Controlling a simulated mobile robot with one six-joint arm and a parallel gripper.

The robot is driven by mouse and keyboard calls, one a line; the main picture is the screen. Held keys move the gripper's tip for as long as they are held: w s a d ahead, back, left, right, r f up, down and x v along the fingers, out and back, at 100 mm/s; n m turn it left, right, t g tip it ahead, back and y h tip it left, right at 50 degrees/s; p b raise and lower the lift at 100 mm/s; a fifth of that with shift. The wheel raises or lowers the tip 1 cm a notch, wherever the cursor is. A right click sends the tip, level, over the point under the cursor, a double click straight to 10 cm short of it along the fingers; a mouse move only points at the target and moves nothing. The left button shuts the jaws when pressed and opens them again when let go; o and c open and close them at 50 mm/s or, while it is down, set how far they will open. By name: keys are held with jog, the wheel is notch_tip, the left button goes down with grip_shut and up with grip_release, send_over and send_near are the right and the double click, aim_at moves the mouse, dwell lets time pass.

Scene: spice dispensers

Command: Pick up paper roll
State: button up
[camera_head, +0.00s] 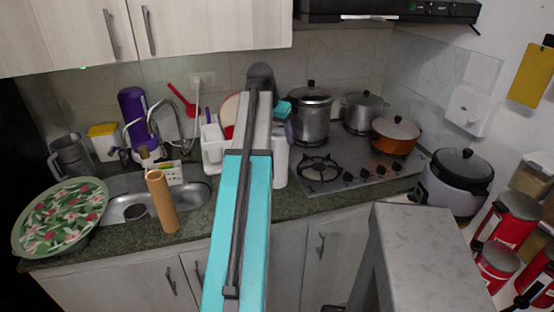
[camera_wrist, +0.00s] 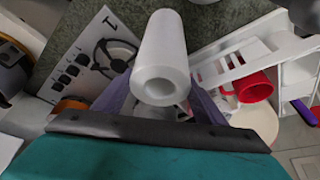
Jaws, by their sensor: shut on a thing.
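The white paper roll (camera_head: 281,163) stands roughly upright over the counter, just right of my arm in the head view. In the wrist view the paper roll (camera_wrist: 163,50) shows its open round end towards the camera. My gripper (camera_wrist: 162,98) has its purple fingers on either side of that end and is shut on it. In the head view my gripper (camera_head: 288,130) is at the top of the roll, partly hidden by my arm. I cannot tell whether the roll's lower end touches the counter.
A gas stove (camera_head: 345,165) with several pots is to the right. A white rack (camera_head: 214,148) and a red mug (camera_wrist: 254,87) are close to the roll. The sink (camera_head: 130,198), a tan cylinder (camera_head: 162,202) and a floral tray (camera_head: 62,215) are to the left.

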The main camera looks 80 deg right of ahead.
jog(key=shift+r, duration=0.2)
jog(key=shift+d+r+b, duration=0.1)
jog(key=shift+r+b, duration=0.5)
jog(key=shift+r, duration=0.9)
jog(key=s+a+r+b, duration=0.1)
jog(key=s+a+b, duration=0.1)
jog(key=a, duration=1.4)
jog(key=shift+s+r+b, duration=0.3)
jog(key=shift+s+b, duration=0.05)
jog(key=shift+b, duration=0.05)
jog(key=shift+d, duration=0.1)
